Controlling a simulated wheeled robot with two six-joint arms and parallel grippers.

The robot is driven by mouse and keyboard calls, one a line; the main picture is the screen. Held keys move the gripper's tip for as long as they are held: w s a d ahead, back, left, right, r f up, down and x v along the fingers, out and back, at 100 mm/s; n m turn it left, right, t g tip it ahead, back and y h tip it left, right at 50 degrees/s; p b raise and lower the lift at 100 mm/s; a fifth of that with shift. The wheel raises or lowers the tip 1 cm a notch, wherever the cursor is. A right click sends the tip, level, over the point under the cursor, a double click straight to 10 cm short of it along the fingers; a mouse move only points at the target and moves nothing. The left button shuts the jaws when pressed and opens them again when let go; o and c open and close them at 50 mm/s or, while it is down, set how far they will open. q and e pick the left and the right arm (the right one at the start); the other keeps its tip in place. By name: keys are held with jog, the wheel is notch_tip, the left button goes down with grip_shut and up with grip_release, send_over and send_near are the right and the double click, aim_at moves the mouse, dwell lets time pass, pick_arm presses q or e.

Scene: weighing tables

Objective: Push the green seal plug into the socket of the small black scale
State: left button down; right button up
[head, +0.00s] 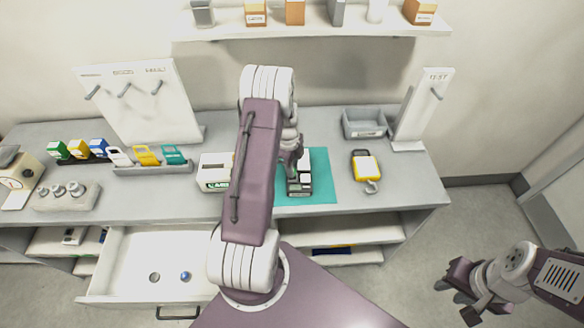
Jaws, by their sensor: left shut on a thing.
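The small black scale (299,189) stands on the teal mat (322,170) in the middle of the table. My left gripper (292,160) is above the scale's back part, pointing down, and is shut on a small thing. My own arm and fingers mostly hide that thing; I take it to be the green seal plug, which shows nowhere else. The socket is hidden too, so I cannot tell whether plug and socket touch. My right gripper (458,294) is open and empty, low at the right, off the table over the floor.
A white box-shaped device (214,172) stands left of the mat. A yellow hand-held device (366,167) lies right of it, with a grey bin (364,123) behind. An open drawer (140,285) juts out at the front left. A shelf (330,30) hangs above.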

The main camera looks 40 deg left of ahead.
pick_arm(q)
jog(key=shift+f, duration=0.15)
jog(key=shift+f+b, duration=0.85)
jog(key=shift+f, duration=0.05)
jog(key=c, duration=1.2)
grip_release()
jog(key=shift+o, duration=0.2)
